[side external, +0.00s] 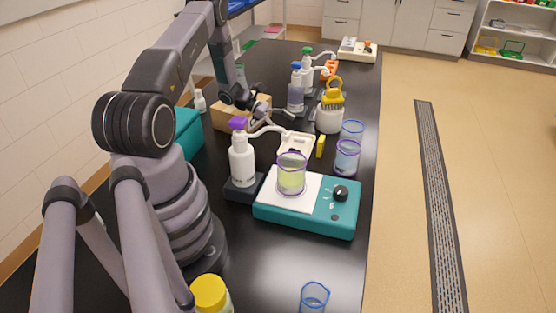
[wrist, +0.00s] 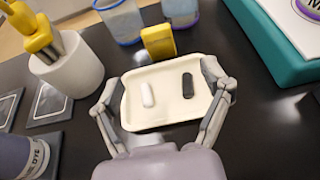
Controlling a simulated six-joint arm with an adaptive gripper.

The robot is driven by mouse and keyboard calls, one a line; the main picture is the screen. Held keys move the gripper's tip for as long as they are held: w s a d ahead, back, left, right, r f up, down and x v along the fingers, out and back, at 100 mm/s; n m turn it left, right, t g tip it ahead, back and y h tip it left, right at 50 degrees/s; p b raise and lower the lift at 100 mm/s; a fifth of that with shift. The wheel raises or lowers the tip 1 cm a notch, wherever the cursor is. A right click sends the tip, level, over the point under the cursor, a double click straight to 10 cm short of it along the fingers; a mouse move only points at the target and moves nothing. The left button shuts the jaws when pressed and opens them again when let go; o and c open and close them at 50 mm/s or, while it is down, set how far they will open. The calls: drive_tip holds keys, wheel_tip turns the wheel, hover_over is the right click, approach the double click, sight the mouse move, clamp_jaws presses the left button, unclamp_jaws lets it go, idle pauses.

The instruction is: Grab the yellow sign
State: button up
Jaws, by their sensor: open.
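The yellow sign (side external: 321,147) is a small upright yellow block on the black bench, just right of the cream tray (side external: 306,137). In the wrist view the yellow sign (wrist: 158,42) stands past the tray's far edge. The tray (wrist: 137,118) holds a white bar (wrist: 147,94) and a black bar (wrist: 188,85). My gripper (wrist: 160,75) is open with nothing held, its fingers spread on either side of the tray in that view. In the side view my gripper (side external: 276,118) is short of the sign, partly hidden among other things.
A white pot with yellow-handled tools (side external: 330,118) stands behind the sign. A teal stirrer (side external: 335,222) bearing a beaker of yellow liquid (side external: 291,176) is in front. Pump bottles (side external: 242,160) stand nearby.

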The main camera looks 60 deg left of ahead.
sight(321, 142)
drive_tip(key=x, duration=0.6)
drive_tip(key=shift+d, duration=0.1)
drive_tip(key=x, duration=0.5)
drive_tip(key=shift+w+f, duration=0.3)
drive_tip(key=shift+w, duration=0.15)
drive_tip(key=c, duration=1.1)
drive_tip(key=shift+o, duration=0.2)
drive_tip(key=shift+r, duration=0.15)
